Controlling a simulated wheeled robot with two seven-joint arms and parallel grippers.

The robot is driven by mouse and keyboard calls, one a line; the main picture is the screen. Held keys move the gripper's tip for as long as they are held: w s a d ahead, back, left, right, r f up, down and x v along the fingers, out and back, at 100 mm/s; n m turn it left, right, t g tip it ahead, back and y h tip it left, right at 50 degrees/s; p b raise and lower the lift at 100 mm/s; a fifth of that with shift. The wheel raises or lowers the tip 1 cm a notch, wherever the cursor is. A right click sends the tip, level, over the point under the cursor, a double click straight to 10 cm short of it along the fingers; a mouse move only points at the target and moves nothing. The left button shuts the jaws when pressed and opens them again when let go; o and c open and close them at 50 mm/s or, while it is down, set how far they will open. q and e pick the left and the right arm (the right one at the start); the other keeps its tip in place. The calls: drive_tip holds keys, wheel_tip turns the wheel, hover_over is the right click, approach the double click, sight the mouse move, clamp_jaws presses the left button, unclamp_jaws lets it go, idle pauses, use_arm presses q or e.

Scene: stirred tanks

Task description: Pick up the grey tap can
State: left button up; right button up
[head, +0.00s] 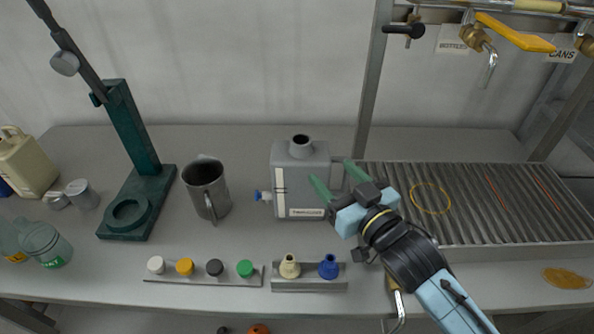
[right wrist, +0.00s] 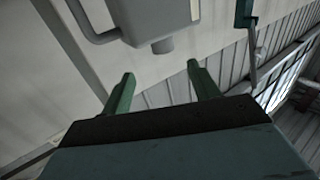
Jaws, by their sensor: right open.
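The grey tap can (head: 283,192) stands upright on the bench at the left end of the slatted rack. It has a round neck on top, a blue tap at its lower left, a white label and a handle on its right side. My right gripper (head: 335,174) is open, its green fingers pointing at the can's handle side. In the head view one finger overlaps the can's front; contact cannot be told. In the right wrist view the can (right wrist: 165,18), with neck and handle, lies beyond the open, empty fingers (right wrist: 161,72). My left gripper is not in view.
A metal jug (head: 205,187) and a dark green stand (head: 138,195) are left of the can. In front are a strip of coloured caps (head: 205,281) and a holder with two nozzles (head: 309,284). The slatted rack (head: 470,190) fills the right, with taps overhead.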

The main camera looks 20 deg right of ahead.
sight(306, 147)
drive_tip(key=x, duration=0.5)
drive_tip(key=shift+w+a+r, duration=0.1)
drive_tip(key=shift+w+a, duration=0.05)
drive_tip(key=shift+w, duration=0.1)
drive_tip(key=shift+w+a, duration=0.1)
drive_tip(key=shift+w, duration=0.25)
drive_tip(key=shift+x, duration=0.9)
drive_tip(key=x, duration=0.2)
drive_tip(key=shift+w+a+r+p, duration=0.2)
drive_tip(key=shift+w+a+p, duration=0.05)
drive_tip(key=shift+w+p, duration=0.1)
drive_tip(key=shift+w+a, duration=0.1)
drive_tip(key=shift+w, duration=0.4)
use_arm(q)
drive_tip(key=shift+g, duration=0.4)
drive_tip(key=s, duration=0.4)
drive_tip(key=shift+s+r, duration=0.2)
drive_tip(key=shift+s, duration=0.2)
use_arm(e)
clamp_jaws()
